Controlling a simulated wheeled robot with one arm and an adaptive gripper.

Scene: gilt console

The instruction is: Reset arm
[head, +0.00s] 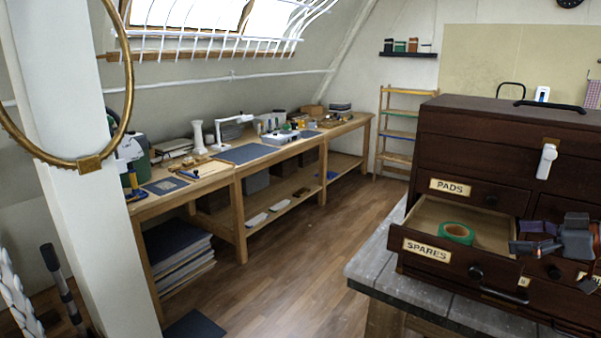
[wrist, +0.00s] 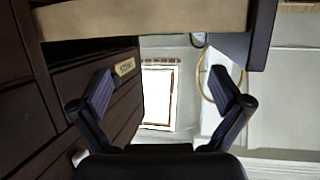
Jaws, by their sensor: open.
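My gripper (head: 527,237) is at the right of the head view, in front of the dark wooden drawer cabinet (head: 470,150). It is beside the right end of the pulled-out drawer labelled SPARES (head: 428,250). In the wrist view, the two dark fingers of my gripper (wrist: 163,88) are spread wide with nothing between them. A green tape roll (head: 457,233) lies inside the open drawer, left of my gripper and apart from it. A tan panel with dark edges (wrist: 145,18) crosses the top of the wrist view. Dark drawer fronts (wrist: 70,100) fill its left side.
The cabinet stands on a grey-topped table (head: 385,265). A long wooden workbench (head: 235,175) with tools runs along the left wall. A white pillar (head: 85,200) with a gilt ring (head: 90,162) is at the left. The wooden floor (head: 300,270) between is clear.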

